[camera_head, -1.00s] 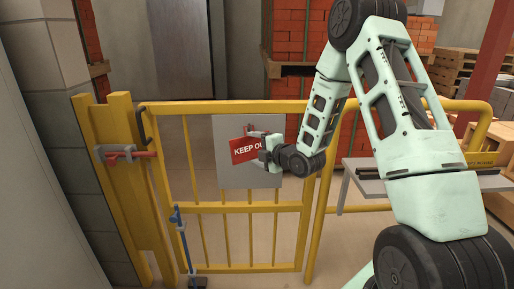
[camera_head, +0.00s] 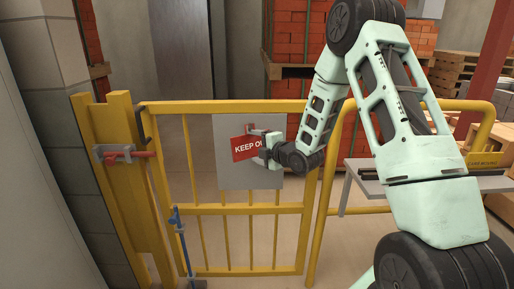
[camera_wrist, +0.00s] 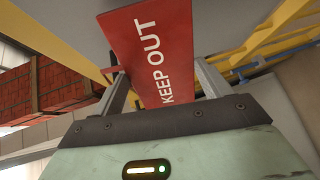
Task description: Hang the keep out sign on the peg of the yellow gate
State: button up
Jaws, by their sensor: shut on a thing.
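The keep out sign (camera_head: 243,148) is a red plate with white letters, in front of the gate's grey panel (camera_head: 232,181). My gripper (camera_head: 262,144) is shut on the sign at its right side, and the arm covers part of the lettering. In the wrist view the sign (camera_wrist: 158,50) stands between the two fingers. The yellow gate (camera_head: 185,107) is closed in its frame. A small red piece shows at the left finger in the wrist view; I cannot tell whether it is the peg. Whether the sign touches the peg is hidden.
A red-handled latch (camera_head: 128,155) is on the yellow post at the left. A blue-handled drop bolt (camera_head: 178,222) stands at the gate's lower left. A grey table (camera_head: 358,190) and yellow rail are on the right. Brick stacks (camera_head: 288,38) stand behind.

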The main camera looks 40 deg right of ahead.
jog(key=o, duration=1.1)
jog(key=shift+o, duration=0.2)
jog(key=shift+r, duration=0.1)
jog(key=shift+w+r, duration=0.1)
jog(key=shift+r, duration=0.05)
jog(key=p+v, duration=1.2)
jog(key=v, duration=0.5)
jog(key=shift+s+f, duration=0.25)
jog(key=shift+s, duration=0.1)
